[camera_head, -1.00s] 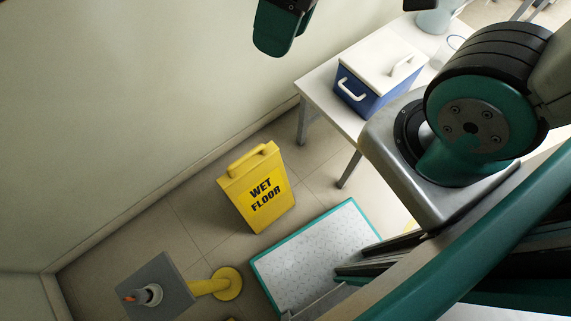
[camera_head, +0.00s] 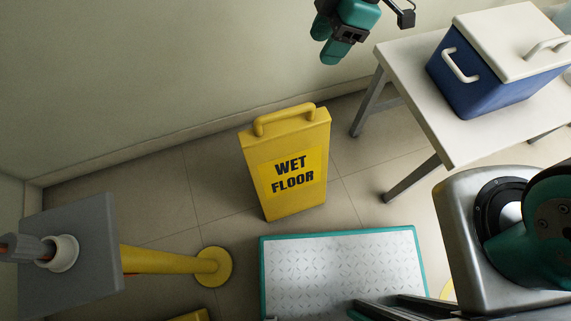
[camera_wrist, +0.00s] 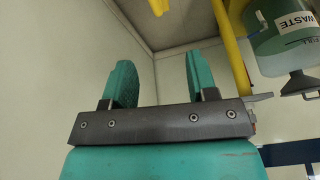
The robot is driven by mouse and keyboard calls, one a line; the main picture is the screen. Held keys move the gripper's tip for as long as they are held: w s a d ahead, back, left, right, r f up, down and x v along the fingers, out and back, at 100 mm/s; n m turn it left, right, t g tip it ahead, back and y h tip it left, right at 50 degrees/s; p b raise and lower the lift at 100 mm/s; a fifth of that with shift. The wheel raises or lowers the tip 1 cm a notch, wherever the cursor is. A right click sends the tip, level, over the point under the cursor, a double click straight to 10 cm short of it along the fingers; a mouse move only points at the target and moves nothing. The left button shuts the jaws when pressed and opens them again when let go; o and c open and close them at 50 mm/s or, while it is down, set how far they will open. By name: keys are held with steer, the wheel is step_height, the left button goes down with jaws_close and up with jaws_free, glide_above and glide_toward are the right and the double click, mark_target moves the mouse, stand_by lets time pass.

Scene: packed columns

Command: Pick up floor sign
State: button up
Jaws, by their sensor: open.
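The yellow floor sign (camera_head: 287,160) stands upright on the tiled floor in the head view, with "WET FLOOR" in black on its front and a handle on top. My gripper (camera_head: 326,40) is at the top of the head view, above and to the right of the sign, clear of it. In the wrist view my gripper (camera_wrist: 161,85) shows two teal fingers spread apart with nothing between them. The sign's handle is free. I cannot make out the sign in the wrist view.
A white table (camera_head: 436,128) with a blue and white cooler (camera_head: 500,70) stands right of the sign. A yellow post (camera_head: 170,262) with a grey plate (camera_head: 75,250) is at lower left. The wall is behind. The wrist view shows a waste container (camera_wrist: 285,38) and yellow bars.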

steer(key=n+b, duration=0.2)
glide_toward(288, 110)
steer(key=b+x, duration=0.1)
steer(key=x, duration=0.2)
steer(key=b+x, duration=0.1)
steer(key=x, duration=0.1)
steer(key=shift+s+d+f+b, duration=0.1)
steer(key=shift+s+d+b, duration=0.05)
steer(key=shift+s+b, duration=0.2)
steer(key=shift+w+a+b+x, duration=0.15)
steer(key=shift+b+x, duration=0.4)
steer(key=shift+x, duration=1.05)
steer(key=shift+w+a+b+x, duration=0.15)
steer(key=shift+b+x, duration=0.35)
steer(key=shift+x, duration=1.05)
steer(key=shift+f, duration=0.2)
jaws_close()
